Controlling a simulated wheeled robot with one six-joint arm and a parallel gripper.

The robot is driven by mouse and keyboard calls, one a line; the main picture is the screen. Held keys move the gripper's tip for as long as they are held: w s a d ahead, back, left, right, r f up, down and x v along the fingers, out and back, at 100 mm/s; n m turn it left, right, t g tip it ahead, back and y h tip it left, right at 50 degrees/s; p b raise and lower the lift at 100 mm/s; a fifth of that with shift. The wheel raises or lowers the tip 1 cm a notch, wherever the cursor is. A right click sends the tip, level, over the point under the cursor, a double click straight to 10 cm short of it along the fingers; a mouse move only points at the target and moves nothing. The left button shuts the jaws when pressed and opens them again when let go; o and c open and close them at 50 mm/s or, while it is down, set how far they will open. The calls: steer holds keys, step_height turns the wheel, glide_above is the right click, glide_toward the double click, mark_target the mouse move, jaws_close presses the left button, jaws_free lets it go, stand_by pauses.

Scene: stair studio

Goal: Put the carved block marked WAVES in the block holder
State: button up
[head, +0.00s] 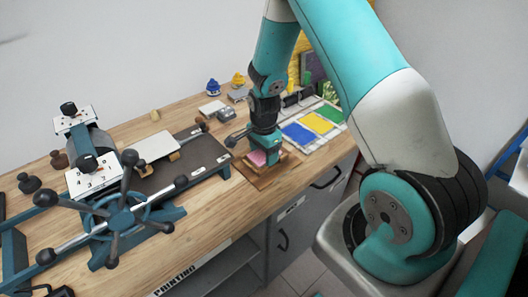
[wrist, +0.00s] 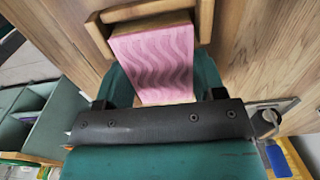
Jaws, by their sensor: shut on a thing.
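The carved block (wrist: 155,60) is pink with wavy grooves on its face in the wrist view. My gripper (wrist: 162,82) is shut on it, one teal finger on each side. The block holder (wrist: 100,36) is a wooden frame; its sides flank the block's far end and a bar lies behind it. I cannot tell whether the block is fully seated. In the head view the pink block (head: 258,158) shows under my gripper (head: 265,155), at the wooden holder (head: 268,176) near the bench's front edge. My gripper hides part of both.
A press with a spoked wheel (head: 120,220) stands on the left of the bench. Blue, yellow and green ink slabs (head: 318,123) lie right of my gripper. A dark press bed (head: 185,165) lies just left. Small blue and yellow items (head: 238,80) stand at the back.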

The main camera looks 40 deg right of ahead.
steer(key=o, duration=1)
steer(key=shift+r, duration=0.15)
steer(key=shift+r+p, duration=3.15)
steer(key=shift+r, duration=0.75)
